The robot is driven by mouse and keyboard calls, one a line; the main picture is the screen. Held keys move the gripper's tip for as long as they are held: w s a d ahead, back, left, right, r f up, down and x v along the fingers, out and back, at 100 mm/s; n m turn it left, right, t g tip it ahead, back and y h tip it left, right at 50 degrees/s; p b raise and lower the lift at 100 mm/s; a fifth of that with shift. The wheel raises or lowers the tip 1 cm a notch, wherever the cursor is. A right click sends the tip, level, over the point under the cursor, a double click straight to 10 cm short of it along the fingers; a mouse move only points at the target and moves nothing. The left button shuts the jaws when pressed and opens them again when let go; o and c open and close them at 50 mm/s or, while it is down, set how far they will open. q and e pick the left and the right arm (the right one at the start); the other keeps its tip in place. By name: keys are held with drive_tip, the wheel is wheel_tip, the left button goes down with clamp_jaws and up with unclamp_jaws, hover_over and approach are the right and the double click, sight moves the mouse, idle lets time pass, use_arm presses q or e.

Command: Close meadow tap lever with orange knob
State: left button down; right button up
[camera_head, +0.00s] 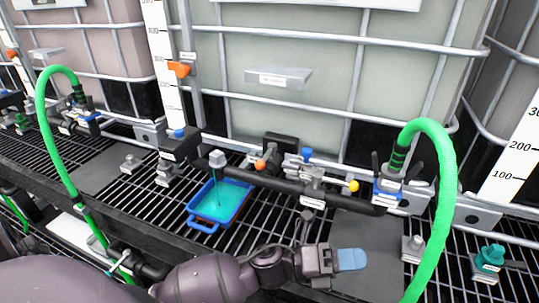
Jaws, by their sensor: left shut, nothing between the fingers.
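A dark manifold pipe (300,187) runs along the front of the pale green tote. A lever with an orange knob (260,165) is at its left part, beside a black block. A blue knob (307,154) and a yellow knob (353,186) are further right on it. At the left end a grey spout (217,159) lets a thin stream fall into a blue tray (206,226) holding teal liquid. My left gripper (352,259) is shut and empty, with blue fingertips, in front of and below the manifold, apart from the knobs. Label writing is too small to read. My right gripper is not in view.
A green hose (444,170) arches at the right and another green hose (46,130) at the left. Black metal grating (165,222) forms the shelf. A teal fitting (489,257) stands at the lower right. An orange marker (179,68) sits on the scale.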

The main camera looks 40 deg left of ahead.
use_arm(q)
drive_tip(key=d+r+m+g, duration=0.1)
drive_tip(key=d+m+g, duration=0.3)
drive_tip(key=m+g, duration=0.65)
drive_tip(key=m+t+y, duration=0.3)
drive_tip(key=m+y, duration=2)
drive_tip(key=y, duration=0.1)
approach(267, 156)
drive_tip(key=d+r, duration=0.3)
drive_tip(key=d, duration=0.3)
drive_tip(key=x, duration=0.9)
drive_tip(key=shift+f, duration=0.45)
drive_tip(key=a, duration=0.3)
drive_tip(key=shift+s+f, duration=0.15)
drive_tip(key=shift+s, duration=0.2)
drive_tip(key=shift+s+a, duration=0.1)
drive_tip(key=shift+a, duration=0.2)
drive_tip(key=shift+a+f, duration=0.15)
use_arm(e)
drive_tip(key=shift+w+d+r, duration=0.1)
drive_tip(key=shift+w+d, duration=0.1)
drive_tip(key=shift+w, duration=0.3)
